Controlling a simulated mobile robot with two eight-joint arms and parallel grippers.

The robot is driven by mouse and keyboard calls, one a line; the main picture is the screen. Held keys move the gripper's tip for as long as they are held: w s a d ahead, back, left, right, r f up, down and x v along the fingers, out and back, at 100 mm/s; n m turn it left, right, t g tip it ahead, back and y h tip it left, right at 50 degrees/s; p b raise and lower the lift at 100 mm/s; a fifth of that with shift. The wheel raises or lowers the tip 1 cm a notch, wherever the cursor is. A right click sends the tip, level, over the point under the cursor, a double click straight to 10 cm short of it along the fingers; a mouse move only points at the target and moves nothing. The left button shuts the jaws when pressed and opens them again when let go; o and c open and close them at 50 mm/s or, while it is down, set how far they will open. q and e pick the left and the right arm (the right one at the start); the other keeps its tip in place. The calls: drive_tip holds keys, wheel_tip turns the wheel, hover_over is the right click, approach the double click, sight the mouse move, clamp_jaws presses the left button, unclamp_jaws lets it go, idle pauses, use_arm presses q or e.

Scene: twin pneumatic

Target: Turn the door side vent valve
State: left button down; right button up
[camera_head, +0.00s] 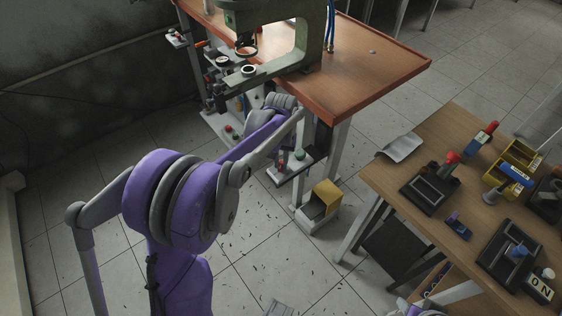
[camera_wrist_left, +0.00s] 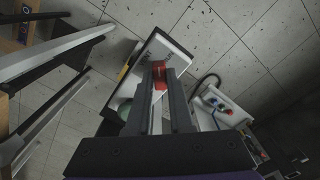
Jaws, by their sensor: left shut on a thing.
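A small valve with a red handle (camera_wrist_left: 158,72) sits on a white panel (camera_wrist_left: 177,52) in the left wrist view. My left gripper (camera_wrist_left: 160,83) is shut on the red handle, with a dark finger on each side of it. The fingers hide part of the valve. A green button (camera_wrist_left: 125,110) is on the same panel, beside the fingers. In the head view the panel is a small shelf with a red part (camera_head: 282,160) and a green button (camera_head: 299,154) by the press table's leg. My left arm hides most of the gripper there.
The press table (camera_head: 395,68) with a green press (camera_head: 305,50) stands above the panel. A wooden workbench (camera_head: 398,172) with tools and fixtures is at the right. Another small button box (camera_head: 232,133) is near the left.

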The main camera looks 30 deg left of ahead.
sight(281, 164)
use_arm(q)
drive_tip(key=n, duration=0.4)
drive_tip(key=shift+n, duration=0.3)
drive_tip(key=shift+n+b, duration=0.3)
drive_tip(key=shift+n, duration=2.2)
drive_tip(key=c, duration=0.8)
unclamp_jaws()
drive_tip(key=shift+r, duration=0.1)
wheel_tip(281, 164, up, 11)
drive_tip(key=p, duration=0.1)
